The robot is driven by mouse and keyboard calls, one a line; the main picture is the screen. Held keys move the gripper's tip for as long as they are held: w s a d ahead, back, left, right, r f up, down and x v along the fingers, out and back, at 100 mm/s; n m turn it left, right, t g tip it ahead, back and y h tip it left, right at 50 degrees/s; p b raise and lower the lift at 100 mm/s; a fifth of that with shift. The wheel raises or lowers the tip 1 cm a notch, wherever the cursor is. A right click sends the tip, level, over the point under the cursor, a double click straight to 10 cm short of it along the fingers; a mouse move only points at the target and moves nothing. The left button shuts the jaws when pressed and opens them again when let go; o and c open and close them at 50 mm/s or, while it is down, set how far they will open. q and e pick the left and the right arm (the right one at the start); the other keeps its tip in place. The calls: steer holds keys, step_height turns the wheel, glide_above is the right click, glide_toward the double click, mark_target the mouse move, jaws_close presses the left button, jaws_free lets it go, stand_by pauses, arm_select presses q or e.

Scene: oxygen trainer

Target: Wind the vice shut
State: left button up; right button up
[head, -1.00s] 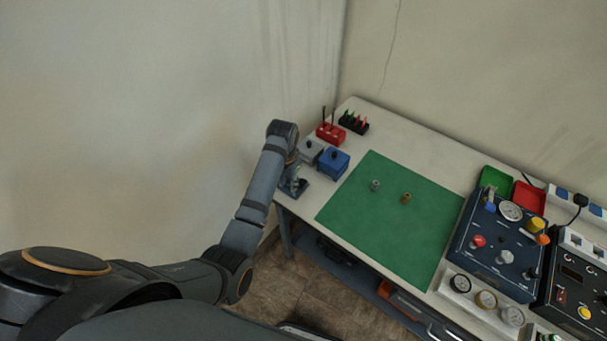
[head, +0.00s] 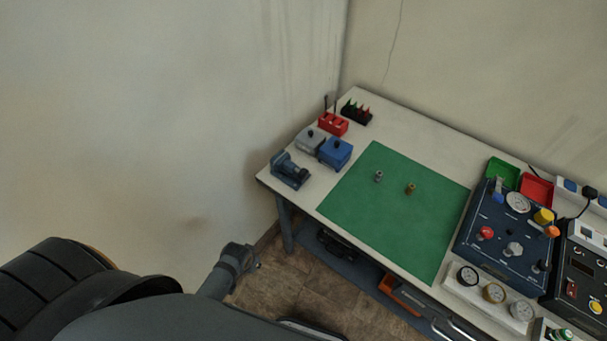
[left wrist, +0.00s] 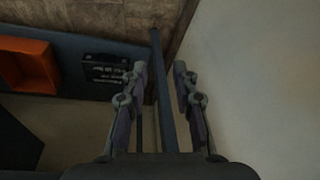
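The blue-grey vice (head: 290,171) sits at the left corner of the bench, now in full view from the head. How far apart its jaws stand is too small to tell, and I cannot make out its handle. My left arm is low in front of the bench, away from the vice. In the left wrist view my left gripper (left wrist: 159,70) has its two fingers apart with nothing held. A blue bench leg shows in the gap between them, behind the fingers. The vice is not in the left wrist view. My right gripper is in neither view.
Beside the vice stand a grey box (head: 310,140) and a blue box (head: 335,152). A green mat (head: 390,225) carries two small fittings. A blue gauge panel (head: 505,245) stands to the right. The bench's lower shelf (head: 355,275) holds an orange item.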

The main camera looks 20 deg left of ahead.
arm_select(q)
steer(key=s+a+f+b, duration=0.15)
steer(key=s+f, duration=0.25)
steer(key=f, duration=0.4)
steer(key=s+f+b, duration=0.2)
steer(key=s+f, duration=0.3)
steer(key=f, duration=0.2)
steer(key=m+t+h+b, duration=0.3)
steer(key=t+h+b, duration=0.2)
steer(key=t+b, duration=0.6)
glide_toward(302, 173)
steer(key=w, duration=0.2)
steer(key=shift+g, duration=0.3)
steer(key=b+x, duration=0.1)
steer(key=x, duration=0.8)
steer(key=shift+d+f, duration=0.1)
steer(key=shift+d, duration=0.1)
